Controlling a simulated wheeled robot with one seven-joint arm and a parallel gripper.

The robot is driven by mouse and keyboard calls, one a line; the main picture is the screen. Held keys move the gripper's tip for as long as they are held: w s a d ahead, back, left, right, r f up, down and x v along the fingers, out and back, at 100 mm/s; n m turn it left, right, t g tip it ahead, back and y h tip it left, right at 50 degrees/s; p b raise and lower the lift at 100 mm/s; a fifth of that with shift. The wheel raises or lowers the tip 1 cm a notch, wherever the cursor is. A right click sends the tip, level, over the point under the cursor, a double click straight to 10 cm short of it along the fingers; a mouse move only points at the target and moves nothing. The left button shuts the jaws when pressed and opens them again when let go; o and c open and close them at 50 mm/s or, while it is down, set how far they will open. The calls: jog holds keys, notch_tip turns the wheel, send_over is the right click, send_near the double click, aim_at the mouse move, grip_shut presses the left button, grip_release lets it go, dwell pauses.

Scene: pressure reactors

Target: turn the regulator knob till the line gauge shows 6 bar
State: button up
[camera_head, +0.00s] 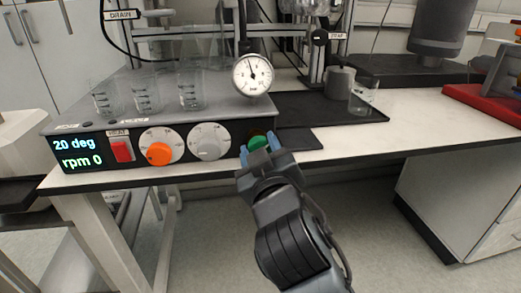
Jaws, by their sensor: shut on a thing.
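My gripper (259,147) reaches up from the bottom. Its blue fingertips are shut on a green knob (258,142) at the right end of the grey control box's front. The fingers and wrist hide part of this knob, and no label shows on it. A round white gauge (252,75) stands above and behind the box's right end. Its dark needle points nearly straight up, slightly left. The scale numbers are too small to read.
The control box (85,118) also carries an orange knob (158,153), a grey knob (209,141), a red switch (122,150) and a display reading 20 deg, rpm 0. Several glass beakers (146,95) stand on top.

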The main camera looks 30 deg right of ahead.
jog(key=shift+d+f, duration=0.1)
jog(key=shift+f, duration=0.15)
jog(key=o, duration=1.1)
jog(key=shift+r, duration=0.15)
jog(key=shift+c, duration=0.2)
jog(key=v, duration=0.8)
jog(key=shift+w, duration=0.1)
